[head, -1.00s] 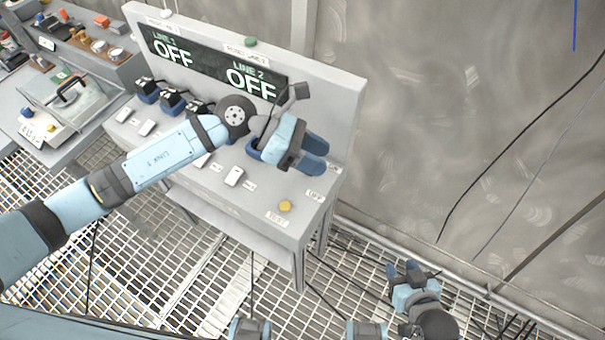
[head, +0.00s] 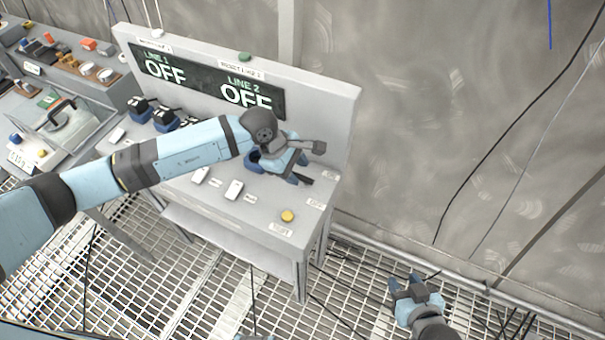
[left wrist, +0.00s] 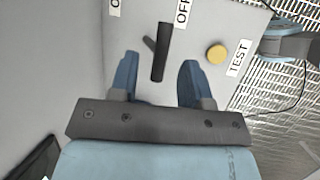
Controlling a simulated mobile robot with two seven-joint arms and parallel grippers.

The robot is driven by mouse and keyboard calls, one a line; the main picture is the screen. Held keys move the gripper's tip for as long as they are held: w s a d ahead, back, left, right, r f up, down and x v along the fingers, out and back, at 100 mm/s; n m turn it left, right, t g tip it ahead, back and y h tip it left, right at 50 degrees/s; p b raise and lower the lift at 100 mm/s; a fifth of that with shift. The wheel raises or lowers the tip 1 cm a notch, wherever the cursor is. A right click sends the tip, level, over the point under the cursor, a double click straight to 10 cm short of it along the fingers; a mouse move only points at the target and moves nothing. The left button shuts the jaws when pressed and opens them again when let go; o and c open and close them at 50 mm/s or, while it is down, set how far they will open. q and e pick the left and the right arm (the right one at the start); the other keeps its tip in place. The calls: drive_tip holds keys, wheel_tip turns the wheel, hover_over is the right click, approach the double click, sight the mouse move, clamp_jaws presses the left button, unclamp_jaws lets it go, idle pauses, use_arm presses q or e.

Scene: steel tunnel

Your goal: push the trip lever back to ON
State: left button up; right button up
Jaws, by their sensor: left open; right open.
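The black trip lever (left wrist: 161,52) is on the panel's sloped top in the left wrist view, its upper end close to the OFF label (left wrist: 183,12). It also shows as a dark bar in the head view (head: 304,179). My left gripper (left wrist: 159,68) is open, with its two blue fingers on either side of the lever's lower end and visible gaps to both. In the head view the left gripper (head: 299,172) is at the panel's right end and partly covers the lever. My right gripper (head: 407,287) is open and empty, low over the grating.
A yellow TEST button (head: 287,215) sits near the lever. White switches (head: 234,190) and blue-black devices (head: 166,119) line the panel. Its display (head: 205,82) reads LINE 1 OFF and LINE 2 OFF. A cluttered bench (head: 75,65) stands left; a metal wall (head: 450,110) rises behind.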

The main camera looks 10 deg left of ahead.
sight(301, 176)
use_arm(q)
drive_tip(key=shift+x, duration=2.05)
